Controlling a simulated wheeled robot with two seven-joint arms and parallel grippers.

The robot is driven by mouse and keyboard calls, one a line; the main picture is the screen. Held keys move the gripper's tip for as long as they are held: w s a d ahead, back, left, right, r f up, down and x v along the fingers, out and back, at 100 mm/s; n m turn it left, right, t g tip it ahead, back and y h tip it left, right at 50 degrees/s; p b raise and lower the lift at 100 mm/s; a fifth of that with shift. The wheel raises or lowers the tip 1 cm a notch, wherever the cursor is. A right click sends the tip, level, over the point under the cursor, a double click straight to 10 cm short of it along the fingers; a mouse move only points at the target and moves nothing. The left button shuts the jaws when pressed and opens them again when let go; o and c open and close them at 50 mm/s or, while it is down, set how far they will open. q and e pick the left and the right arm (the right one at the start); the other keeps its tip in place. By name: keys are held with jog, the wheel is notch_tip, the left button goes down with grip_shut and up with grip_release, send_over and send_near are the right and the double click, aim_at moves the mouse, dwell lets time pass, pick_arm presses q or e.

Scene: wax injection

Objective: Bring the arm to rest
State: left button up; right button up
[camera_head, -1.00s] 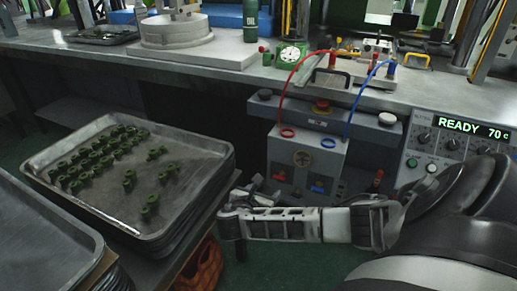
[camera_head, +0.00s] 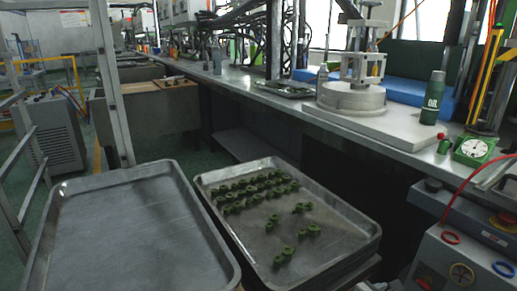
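Neither of my grippers shows in the head view now, so I cannot see whether they hold anything. A metal tray (camera_head: 341,222) with several green wax pieces (camera_head: 283,256) stands in the lower middle. Most of the pieces sit in rows toward its far left, and a few stand apart nearer the front. An empty metal tray (camera_head: 125,235) stands beside it on the left.
A long workbench (camera_head: 290,113) runs along the back. It carries a round clamp device (camera_head: 352,97), a green oil bottle (camera_head: 433,98) and a green dial gauge (camera_head: 474,149). A grey machine (camera_head: 440,253) with a red hose stands at lower right. Metal rails (camera_head: 28,165) stand at left.

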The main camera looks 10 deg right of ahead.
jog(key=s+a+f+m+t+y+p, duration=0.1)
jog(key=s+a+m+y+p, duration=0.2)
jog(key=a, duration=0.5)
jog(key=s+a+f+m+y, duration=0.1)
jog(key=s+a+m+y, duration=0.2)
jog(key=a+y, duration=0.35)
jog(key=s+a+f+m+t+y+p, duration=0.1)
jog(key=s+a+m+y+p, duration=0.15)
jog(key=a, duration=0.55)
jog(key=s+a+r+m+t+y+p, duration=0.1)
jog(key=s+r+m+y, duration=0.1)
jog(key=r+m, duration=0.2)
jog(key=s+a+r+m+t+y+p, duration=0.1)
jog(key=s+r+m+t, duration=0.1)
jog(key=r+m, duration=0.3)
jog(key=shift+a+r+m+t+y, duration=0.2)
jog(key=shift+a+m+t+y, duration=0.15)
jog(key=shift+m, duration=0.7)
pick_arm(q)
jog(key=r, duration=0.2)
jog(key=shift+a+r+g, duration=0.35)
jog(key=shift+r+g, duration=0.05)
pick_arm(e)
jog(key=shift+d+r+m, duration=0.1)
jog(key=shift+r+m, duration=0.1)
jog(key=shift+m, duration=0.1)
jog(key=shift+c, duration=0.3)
